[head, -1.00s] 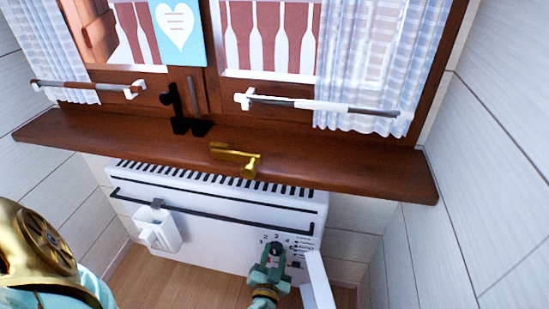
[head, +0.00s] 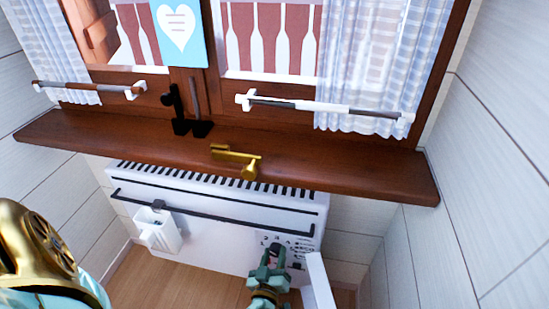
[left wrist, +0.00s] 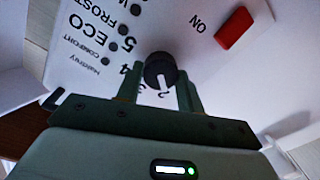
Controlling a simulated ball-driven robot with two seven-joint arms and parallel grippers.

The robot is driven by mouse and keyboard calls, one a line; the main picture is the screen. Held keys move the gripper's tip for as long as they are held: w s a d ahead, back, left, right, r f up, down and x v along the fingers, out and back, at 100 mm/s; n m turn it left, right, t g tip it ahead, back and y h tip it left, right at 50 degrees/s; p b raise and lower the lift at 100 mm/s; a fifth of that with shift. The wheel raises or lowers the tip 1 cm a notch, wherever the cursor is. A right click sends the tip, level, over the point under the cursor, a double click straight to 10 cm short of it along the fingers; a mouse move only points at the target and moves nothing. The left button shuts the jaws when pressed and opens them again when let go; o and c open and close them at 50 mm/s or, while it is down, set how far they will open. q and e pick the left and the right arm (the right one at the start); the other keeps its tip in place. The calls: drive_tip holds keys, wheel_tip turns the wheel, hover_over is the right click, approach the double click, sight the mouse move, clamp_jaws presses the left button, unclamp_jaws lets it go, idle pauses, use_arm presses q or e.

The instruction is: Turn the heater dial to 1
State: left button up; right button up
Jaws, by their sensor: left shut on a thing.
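The white heater (head: 205,235) stands under the window sill, with its control panel (head: 300,246) at its lower right end. My left gripper (head: 272,254) is at this panel, shut on the dial. In the left wrist view the black round dial (left wrist: 160,71) sits between the two fingers of the left gripper (left wrist: 160,86). Its white pointer line points toward the gripper, about at the printed 2. The marks 5, ECO and FROST run along the panel to the upper left. The 1 cannot be made out. My right gripper is not in view.
A red ON switch (left wrist: 234,28) is beside the dial. A white flap (head: 319,281) stands open to the right of the panel. A white container (head: 158,231) hangs on the heater's dark rail (head: 212,214). The wooden sill (head: 330,172) overhangs the heater.

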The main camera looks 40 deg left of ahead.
use_arm(q)
drive_tip(key=n, duration=0.5)
drive_tip(key=shift+s+f, duration=0.1)
drive_tip(key=shift+n, duration=1)
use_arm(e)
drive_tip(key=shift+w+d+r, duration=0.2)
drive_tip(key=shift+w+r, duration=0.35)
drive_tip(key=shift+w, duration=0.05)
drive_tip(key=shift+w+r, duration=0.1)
use_arm(q)
drive_tip(key=o, duration=1)
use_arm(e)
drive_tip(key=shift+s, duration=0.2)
